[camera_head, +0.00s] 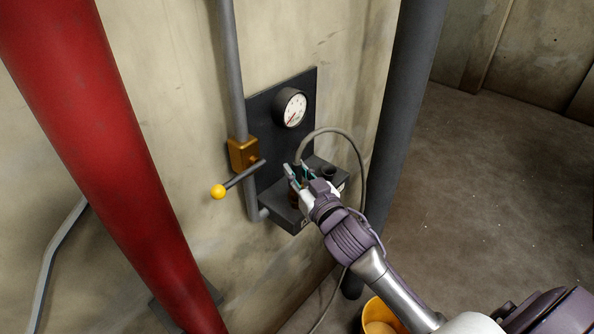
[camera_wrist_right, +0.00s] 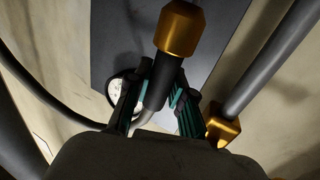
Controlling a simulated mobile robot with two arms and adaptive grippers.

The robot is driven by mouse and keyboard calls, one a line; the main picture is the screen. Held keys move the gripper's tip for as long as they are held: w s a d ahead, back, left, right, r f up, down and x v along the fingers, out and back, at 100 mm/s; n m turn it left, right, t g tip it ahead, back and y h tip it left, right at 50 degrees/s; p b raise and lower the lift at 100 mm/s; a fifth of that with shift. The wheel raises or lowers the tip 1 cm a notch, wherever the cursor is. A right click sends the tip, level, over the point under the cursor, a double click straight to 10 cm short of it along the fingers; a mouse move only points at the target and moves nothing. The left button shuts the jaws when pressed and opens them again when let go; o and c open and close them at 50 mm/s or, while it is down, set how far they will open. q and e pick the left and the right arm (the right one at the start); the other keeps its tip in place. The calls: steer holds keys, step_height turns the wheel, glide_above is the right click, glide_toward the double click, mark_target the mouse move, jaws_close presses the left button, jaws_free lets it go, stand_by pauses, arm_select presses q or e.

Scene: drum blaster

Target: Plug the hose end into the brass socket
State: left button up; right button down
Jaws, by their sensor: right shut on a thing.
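My right gripper (camera_head: 299,172) is shut on the black hose end (camera_wrist_right: 160,82), just above the dark shelf on the wall panel. In the wrist view, the fingers (camera_wrist_right: 155,108) sit on both sides of the black sleeve. A brass piece (camera_wrist_right: 180,28) is in line with the sleeve's far end. I cannot tell whether it is the hose end's tip or the socket. In the head view, a small brownish fitting (camera_head: 294,197) shows under the fingers, partly hidden. The grey hose (camera_head: 336,131) arcs up from the grip and down to the right. My left gripper is out of view.
The dark shelf (camera_head: 288,218) has a dark round fitting (camera_head: 328,170) at its right. A gauge (camera_head: 291,107) is above. A brass valve block (camera_head: 243,153) with a yellow-knobbed lever (camera_head: 219,191) is left. A red pipe (camera_head: 105,150) and dark pipe (camera_head: 405,100) flank the area.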

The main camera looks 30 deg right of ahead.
steer(key=shift+f, duration=0.3)
steer(key=shift+p, duration=0.3)
stand_by(1.1)
steer(key=shift+f+b, duration=0.55)
steer(key=shift+f, duration=0.15)
steer(key=c, duration=1.3)
jaws_free()
steer(key=shift+r, duration=0.1)
steer(key=shift+s, duration=0.2)
steer(key=s+p, duration=0.1)
steer(key=s, duration=0.9)
steer(key=shift+s, duration=0.4)
